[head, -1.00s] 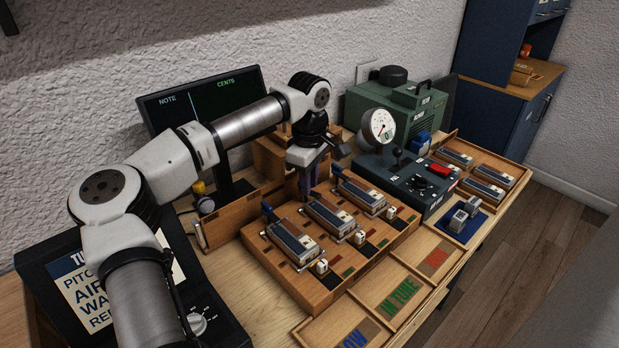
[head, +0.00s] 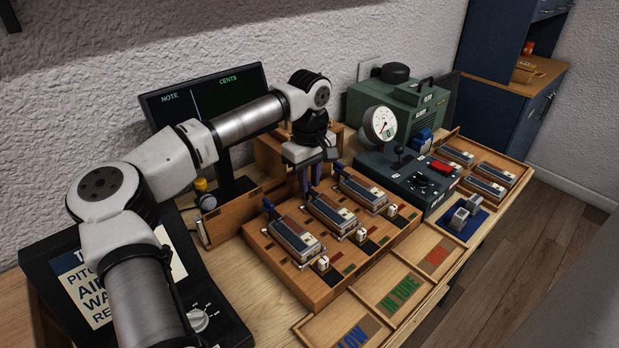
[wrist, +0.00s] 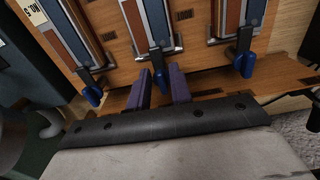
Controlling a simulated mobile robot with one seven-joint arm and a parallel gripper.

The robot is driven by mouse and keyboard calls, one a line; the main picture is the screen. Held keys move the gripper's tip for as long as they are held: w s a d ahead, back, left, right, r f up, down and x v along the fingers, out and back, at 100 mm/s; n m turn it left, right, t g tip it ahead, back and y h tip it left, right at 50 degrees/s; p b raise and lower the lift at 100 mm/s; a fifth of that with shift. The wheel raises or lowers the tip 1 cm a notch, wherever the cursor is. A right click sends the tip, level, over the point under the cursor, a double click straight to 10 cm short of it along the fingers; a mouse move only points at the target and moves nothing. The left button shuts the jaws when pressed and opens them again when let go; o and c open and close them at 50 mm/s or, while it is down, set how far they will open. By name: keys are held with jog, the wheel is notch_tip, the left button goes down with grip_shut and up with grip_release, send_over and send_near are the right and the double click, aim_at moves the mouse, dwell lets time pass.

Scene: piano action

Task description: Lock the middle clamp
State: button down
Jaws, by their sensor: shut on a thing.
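Three clamps sit side by side on a wooden block (head: 318,292). The middle clamp (head: 330,212) has a metal body over a reed block, and its blue-tipped lever (wrist: 159,82) shows in the wrist view. My gripper (head: 309,186) is over the back end of the middle clamp. Its purple fingers (wrist: 159,78) stand either side of that lever and are shut on it. In the head view the fingers hide most of the lever. The left clamp (head: 296,240) and right clamp (head: 362,192) stand to either side, each with its own blue lever.
Neighbouring blue levers (wrist: 91,96) and (wrist: 246,64) stand close on both sides of my fingers. A monitor (head: 205,110) is behind the arm. A dark gauge unit (head: 405,175) stands right of the block. Labelled wooden trays (head: 395,287) lie in front.

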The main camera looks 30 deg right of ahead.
jog(key=c, duration=1.3)
grip_release()
notch_tip(320, 180, up, 14)
jog(key=b, duration=0.1)
jog(key=shift+b, duration=0.35)
jog(key=shift+f, duration=0.1)
